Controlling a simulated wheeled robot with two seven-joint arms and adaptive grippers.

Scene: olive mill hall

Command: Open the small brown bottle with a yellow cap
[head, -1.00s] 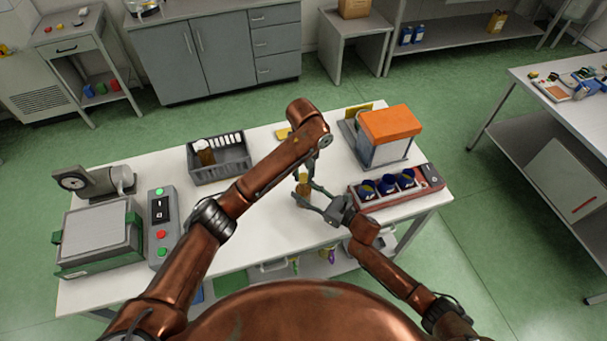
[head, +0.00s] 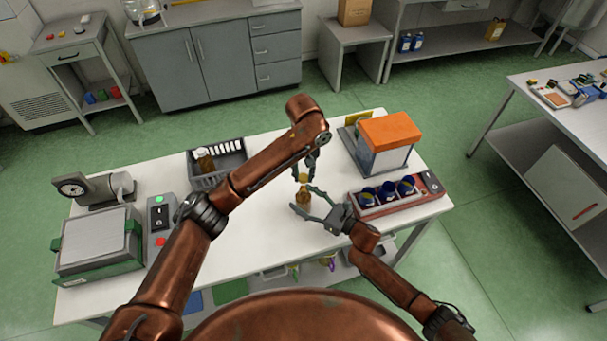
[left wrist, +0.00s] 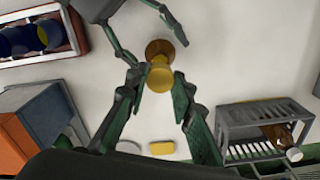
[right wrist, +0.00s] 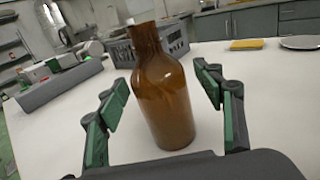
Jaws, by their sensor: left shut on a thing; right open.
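The small brown bottle (head: 303,198) stands upright on the white table; its glass body (right wrist: 165,100) fills the middle of the right wrist view. The yellow cap (left wrist: 160,76) is between the fingertips of my left gripper (head: 306,176), which is shut on it from above.
A grey basket (head: 232,160) holds a brown bottle with a white cap (head: 203,160). A red rack (head: 400,198) with blue-topped containers stands to the right, near an orange-topped box (head: 385,145). A yellow block (right wrist: 246,44) lies behind. The table's front middle is clear.

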